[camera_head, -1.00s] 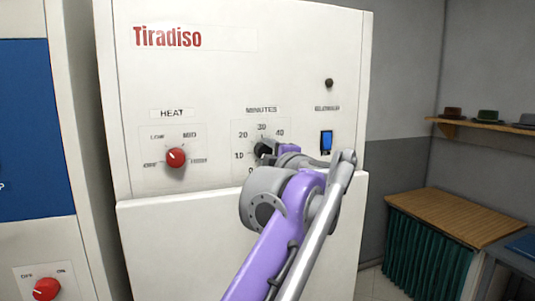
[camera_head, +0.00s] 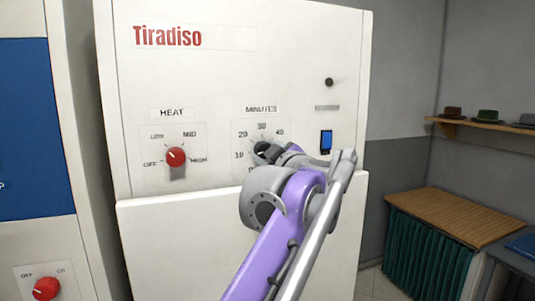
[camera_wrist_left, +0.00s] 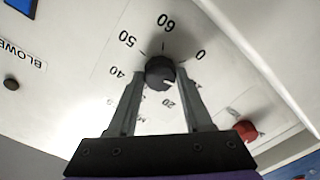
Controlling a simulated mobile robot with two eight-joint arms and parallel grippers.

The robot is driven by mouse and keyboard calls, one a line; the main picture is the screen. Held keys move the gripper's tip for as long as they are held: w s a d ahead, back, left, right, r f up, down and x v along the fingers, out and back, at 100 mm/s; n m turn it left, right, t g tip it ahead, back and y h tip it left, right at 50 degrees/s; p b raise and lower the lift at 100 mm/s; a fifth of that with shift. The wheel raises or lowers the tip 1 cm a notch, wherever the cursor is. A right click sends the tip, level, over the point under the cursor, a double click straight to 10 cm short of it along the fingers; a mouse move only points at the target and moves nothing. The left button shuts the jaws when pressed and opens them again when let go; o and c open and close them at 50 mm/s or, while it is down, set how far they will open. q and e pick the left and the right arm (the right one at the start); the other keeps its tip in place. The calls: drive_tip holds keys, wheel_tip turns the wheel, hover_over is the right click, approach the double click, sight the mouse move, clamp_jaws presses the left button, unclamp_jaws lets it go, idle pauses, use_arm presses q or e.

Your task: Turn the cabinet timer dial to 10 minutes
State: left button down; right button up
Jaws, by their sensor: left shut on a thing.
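The black timer dial (camera_head: 262,149) is on the white cabinet's front under the MINUTES label, mostly covered by my gripper in the head view. In the left wrist view the dial (camera_wrist_left: 160,71) sits between the two fingers of my left gripper (camera_wrist_left: 160,76), which is shut on it. A white mark on the dial points to the lower right there, between the 0 and the 20. The right finger covers the spot where the 10 would be in that view; the head view shows the 10 left of the dial. My right gripper is not in view.
A red heat dial (camera_head: 176,157) is left of the timer dial. A blue switch (camera_head: 326,141) is to its right. A wooden-topped counter (camera_head: 455,216) with a green curtain stands at the right. Another red knob (camera_head: 46,288) is at the lower left.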

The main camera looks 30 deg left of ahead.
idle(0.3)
use_arm(q)
drive_tip(key=shift+c, duration=1.6)
unclamp_jaws()
drive_tip(key=shift+d, duration=0.1)
drive_tip(key=b+v, duration=0.1)
drive_tip(key=v, duration=0.9)
drive_tip(key=shift+s+d, duration=0.15)
drive_tip(key=shift+s, duration=0.2)
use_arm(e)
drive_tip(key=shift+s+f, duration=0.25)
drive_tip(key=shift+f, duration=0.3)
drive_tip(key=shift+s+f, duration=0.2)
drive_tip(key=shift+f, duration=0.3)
use_arm(q)
drive_tip(key=shift+w+m, duration=0.1)
drive_tip(key=shift+m, duration=0.2)
